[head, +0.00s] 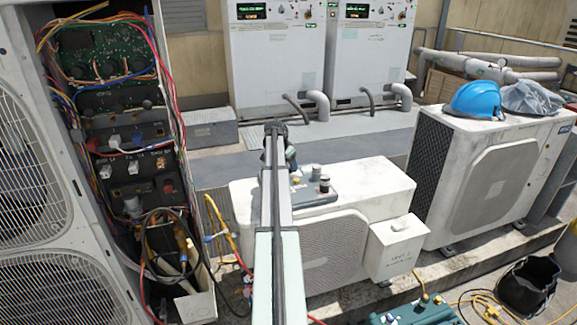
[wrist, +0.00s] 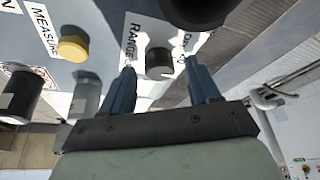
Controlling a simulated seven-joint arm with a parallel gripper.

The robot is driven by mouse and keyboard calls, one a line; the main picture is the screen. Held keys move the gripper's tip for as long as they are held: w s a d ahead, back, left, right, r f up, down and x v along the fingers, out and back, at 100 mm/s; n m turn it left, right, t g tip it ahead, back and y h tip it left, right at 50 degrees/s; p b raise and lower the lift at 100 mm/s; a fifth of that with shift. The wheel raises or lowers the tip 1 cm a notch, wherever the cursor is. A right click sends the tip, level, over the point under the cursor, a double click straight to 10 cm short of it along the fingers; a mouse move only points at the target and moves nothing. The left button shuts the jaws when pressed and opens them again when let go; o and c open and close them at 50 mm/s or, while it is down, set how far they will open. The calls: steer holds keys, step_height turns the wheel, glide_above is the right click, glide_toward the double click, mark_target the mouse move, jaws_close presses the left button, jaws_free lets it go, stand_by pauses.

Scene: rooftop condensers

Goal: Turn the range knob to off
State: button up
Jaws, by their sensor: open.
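The range knob (wrist: 160,62) is a short dark knob with a grey end, in the wrist view beside a white label reading RANGE (wrist: 131,42). A second label (wrist: 181,42), starting with O, is partly legible to its right. My gripper (wrist: 159,67) is open, one blue finger on each side of the knob. I cannot tell whether either finger touches it, nor where the knob points. In the head view my gripper (head: 291,157) is at the grey instrument box (head: 312,194) on the middle condenser. The range knob cannot be picked out there.
In the wrist view a yellow button (wrist: 72,48) by MEASURE, a black cylinder (wrist: 20,95) and a large dark knob (wrist: 200,8) are close by. The white condenser (head: 250,205) carries the box. An open wired cabinet (head: 120,130) stands left; a blue helmet (head: 474,99) lies right.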

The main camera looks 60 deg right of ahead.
steer(key=shift+d+f, duration=0.1)
steer(key=shift+f, duration=0.15)
steer(key=shift+c, duration=0.2)
steer(key=c, duration=1)
steer(key=shift+n, duration=0.4)
steer(key=n+t, duration=0.1)
steer(key=n, duration=0.2)
steer(key=shift+s+n+t, duration=0.2)
steer(key=shift+n+t, duration=0.2)
steer(key=n+t, duration=0.1)
steer(key=n, duration=0.1)
steer(key=n+t, duration=0.1)
steer(key=n, duration=0.2)
steer(key=shift+s+y, duration=0.1)
steer(key=shift+y, duration=0.2)
steer(key=shift+n, duration=0.3)
